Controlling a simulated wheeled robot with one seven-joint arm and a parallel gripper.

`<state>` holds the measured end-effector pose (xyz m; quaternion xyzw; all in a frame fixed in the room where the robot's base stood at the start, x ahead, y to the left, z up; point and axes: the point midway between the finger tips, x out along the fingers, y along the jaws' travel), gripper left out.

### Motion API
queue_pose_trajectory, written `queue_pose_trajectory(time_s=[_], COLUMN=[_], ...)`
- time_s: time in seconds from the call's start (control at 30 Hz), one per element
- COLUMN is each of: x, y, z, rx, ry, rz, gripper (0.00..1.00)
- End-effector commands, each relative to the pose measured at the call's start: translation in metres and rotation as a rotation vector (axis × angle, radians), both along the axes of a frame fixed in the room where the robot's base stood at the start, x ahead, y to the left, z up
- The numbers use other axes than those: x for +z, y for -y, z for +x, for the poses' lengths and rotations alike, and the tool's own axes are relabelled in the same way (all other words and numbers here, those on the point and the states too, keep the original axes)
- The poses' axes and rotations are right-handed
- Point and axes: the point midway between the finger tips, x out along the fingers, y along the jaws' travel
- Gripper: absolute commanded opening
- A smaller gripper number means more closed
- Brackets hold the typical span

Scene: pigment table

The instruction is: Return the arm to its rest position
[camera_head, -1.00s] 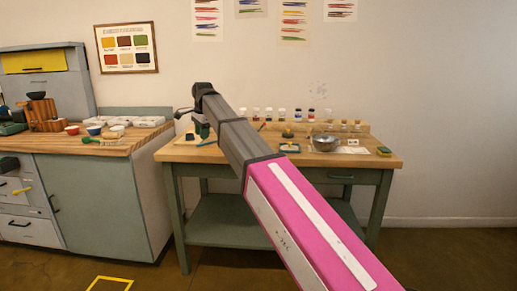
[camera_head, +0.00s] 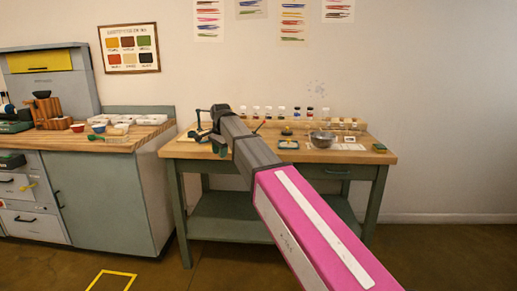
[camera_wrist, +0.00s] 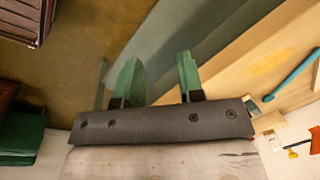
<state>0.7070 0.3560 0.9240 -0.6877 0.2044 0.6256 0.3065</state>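My arm reaches from the lower right of the head view toward the left part of the work table (camera_head: 180,152). Its pink link is nearest and its grey links run up to the wrist. In the wrist view, my gripper (camera_wrist: 158,82) has its two green fingers clearly apart with nothing between them. Brown floor and a slanting grey-green surface show behind the fingers. In the head view the gripper is small and partly hidden by the arm, above or near the table's left end; its exact height cannot be told.
The wrist view shows a blue stick (camera_wrist: 292,80) on pale wood at right. A cabinet (camera_head: 98,195) stands at left. Floor at the right is clear.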

Motion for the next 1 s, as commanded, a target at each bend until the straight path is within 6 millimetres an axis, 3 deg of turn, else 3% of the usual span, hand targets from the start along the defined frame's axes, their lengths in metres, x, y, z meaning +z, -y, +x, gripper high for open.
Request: queue_pose_trajectory(time_s=[0.17, 0.47, 0.7, 1.0], x=[-0.054, -0.173, -0.252, -0.325], y=[0.049, 0.163, 0.246, 0.328], z=[-0.011, -0.053, -0.109, -0.194], rx=[0.070, 0.269, 0.437, 0.642], ry=[-0.006, -0.024, -0.045, -0.075], rz=[-0.027, -0.085, -0.120, -0.144], gripper=[0.35, 0.35, 0.35, 0.35])
